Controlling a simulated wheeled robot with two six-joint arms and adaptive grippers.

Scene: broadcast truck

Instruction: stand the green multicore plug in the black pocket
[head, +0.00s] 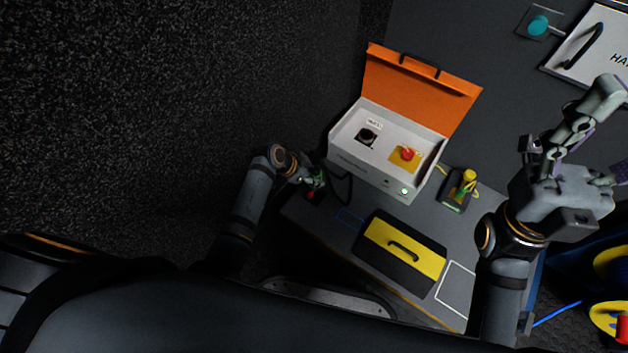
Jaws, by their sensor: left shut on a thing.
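My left gripper (311,180) is at the left end of the grey table, left of the orange-lidded case. It is shut on the green multicore plug (319,178), of which only a small green part shows between the fingers. A small dark block with red on it (312,196) is just below the gripper; I cannot tell whether the plug touches it. A black holder (455,201) with a yellow plug (468,177) stands right of the case. I cannot tell for sure which dark piece is the black pocket. My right gripper (610,132) is spread open and empty at the right.
The open case has an orange lid (421,85), a white panel (388,147), a black socket (367,136) and a red button (407,153). A black and yellow box with a handle (402,250) lies in front. A white outlined rectangle (456,288) is bare.

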